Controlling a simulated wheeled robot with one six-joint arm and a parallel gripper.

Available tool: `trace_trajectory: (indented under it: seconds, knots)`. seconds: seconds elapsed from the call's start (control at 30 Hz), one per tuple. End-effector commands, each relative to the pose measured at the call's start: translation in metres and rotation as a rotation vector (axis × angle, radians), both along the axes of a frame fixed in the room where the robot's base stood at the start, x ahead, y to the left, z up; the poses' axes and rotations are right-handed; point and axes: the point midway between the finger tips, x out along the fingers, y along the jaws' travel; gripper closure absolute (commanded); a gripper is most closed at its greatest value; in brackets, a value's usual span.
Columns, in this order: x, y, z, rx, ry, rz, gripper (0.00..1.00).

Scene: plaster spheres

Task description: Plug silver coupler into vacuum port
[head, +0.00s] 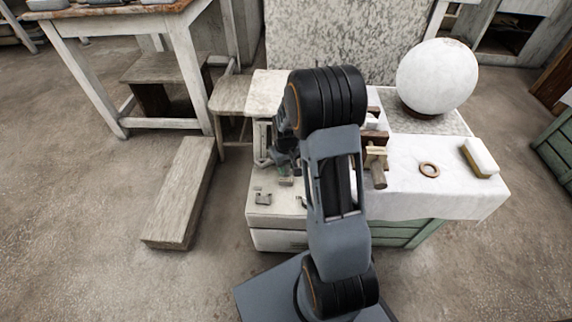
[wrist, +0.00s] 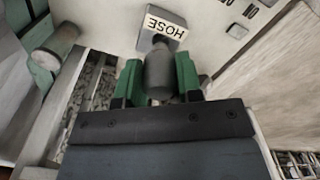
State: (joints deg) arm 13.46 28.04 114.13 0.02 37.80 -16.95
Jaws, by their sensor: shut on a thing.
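My gripper (wrist: 159,76) is shut on the silver coupler (wrist: 159,84), a dull grey cylinder held between two green finger pads in the wrist view. The coupler's narrower end points at a small grey block with a HOSE label (wrist: 165,26), upside down in this view. The end appears at or very close to the block; I cannot tell whether it is inside an opening. No vacuum port opening is clearly visible. In the head view my gripper (head: 286,160) is over the pale cabinet, partly behind my arm, and the coupler cannot be made out there.
The pale cabinet (head: 272,222) bears small metal fittings (head: 263,198). To its right, a white-covered table (head: 405,192) holds a large white sphere (head: 437,77), a wooden ring (head: 429,170) and a white-topped block (head: 480,157). A low wooden bench (head: 180,195) stands left on open floor.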

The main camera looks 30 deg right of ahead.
Motion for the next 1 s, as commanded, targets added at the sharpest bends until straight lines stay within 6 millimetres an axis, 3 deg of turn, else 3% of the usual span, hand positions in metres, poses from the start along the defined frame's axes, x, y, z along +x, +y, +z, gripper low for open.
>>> trace_trajectory:
  seconds: [1.0]
  knots:
    - [0.000,0.000,-0.017,0.000,0.001,0.000,0.92]
